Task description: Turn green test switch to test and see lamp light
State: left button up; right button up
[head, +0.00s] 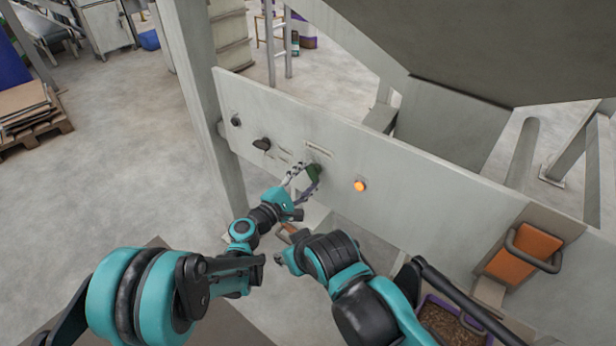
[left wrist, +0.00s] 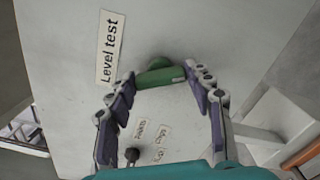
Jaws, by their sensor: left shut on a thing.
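The green test switch (head: 314,172) sits on the grey panel (head: 410,185), below a small label. In the left wrist view the green switch (left wrist: 160,76) lies crosswise between my fingertips, beside the "Level test" label (left wrist: 108,48). My left gripper (head: 303,180) is shut on the green switch; its fingers (left wrist: 160,72) reach both ends of the handle. The lamp (head: 360,186), to the right of the switch on the panel, shows bright orange and looks lit.
Two black knobs, one farther left (head: 236,121) and one nearer (head: 262,143), are on the same panel. An orange block with a grey handle (head: 530,245) is at its right end. A purple crate of pellets (head: 450,325) is below. A grey hopper (head: 480,50) overhangs the panel.

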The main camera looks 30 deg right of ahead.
dwell(0.3)
pick_arm(q)
jog(key=o, duration=1.1)
jog(key=shift+o, duration=0.2)
jog(key=v, duration=1.2)
